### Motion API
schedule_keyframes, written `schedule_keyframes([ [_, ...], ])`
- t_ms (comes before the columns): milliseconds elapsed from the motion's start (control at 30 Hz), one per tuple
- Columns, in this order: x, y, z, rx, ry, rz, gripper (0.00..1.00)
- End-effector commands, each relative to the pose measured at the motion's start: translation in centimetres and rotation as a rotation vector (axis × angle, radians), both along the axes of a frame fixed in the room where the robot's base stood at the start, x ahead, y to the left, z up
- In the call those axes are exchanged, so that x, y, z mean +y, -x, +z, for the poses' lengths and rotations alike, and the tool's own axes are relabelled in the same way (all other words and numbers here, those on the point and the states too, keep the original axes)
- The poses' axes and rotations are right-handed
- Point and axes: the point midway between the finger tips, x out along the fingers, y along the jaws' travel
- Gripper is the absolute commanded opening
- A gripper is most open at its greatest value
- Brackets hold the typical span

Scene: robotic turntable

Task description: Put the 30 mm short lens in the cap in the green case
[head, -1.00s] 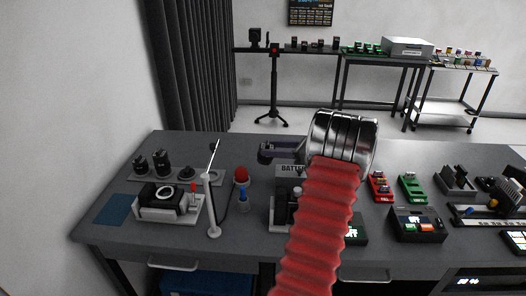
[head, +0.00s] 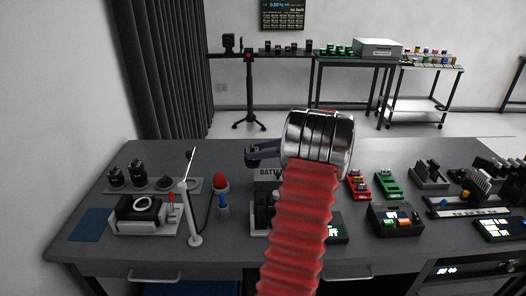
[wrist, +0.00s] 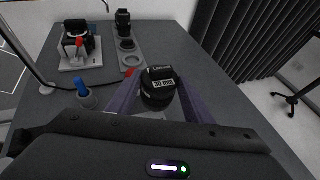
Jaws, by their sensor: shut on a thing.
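A red tray (head: 359,185) and dark boxes (head: 396,218) crowd the right. Far tables hold small objects.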

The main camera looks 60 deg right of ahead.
Motion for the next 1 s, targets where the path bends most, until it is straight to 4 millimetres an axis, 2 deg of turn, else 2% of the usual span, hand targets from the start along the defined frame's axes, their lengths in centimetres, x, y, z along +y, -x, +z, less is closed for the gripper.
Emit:
schedule_keyframes([
  [167, 0.5, -1.3, 0.9, -0.001, 0.002, 0.005, 0.15],
  [367, 2.8, -6.0, 3.7, -0.001, 0.005, 0.025, 0.15],
  [600, 7.8, -13.7, 7.3, -0.002, 0.003, 0.053, 0.15],
  [867, 14.3, -20.7, 9.0, -0.001, 0.000, 0.078, 0.15],
  [1000, 18.4, -24.1, 9.5, -0.002, 0.001, 0.092, 0.15],
])
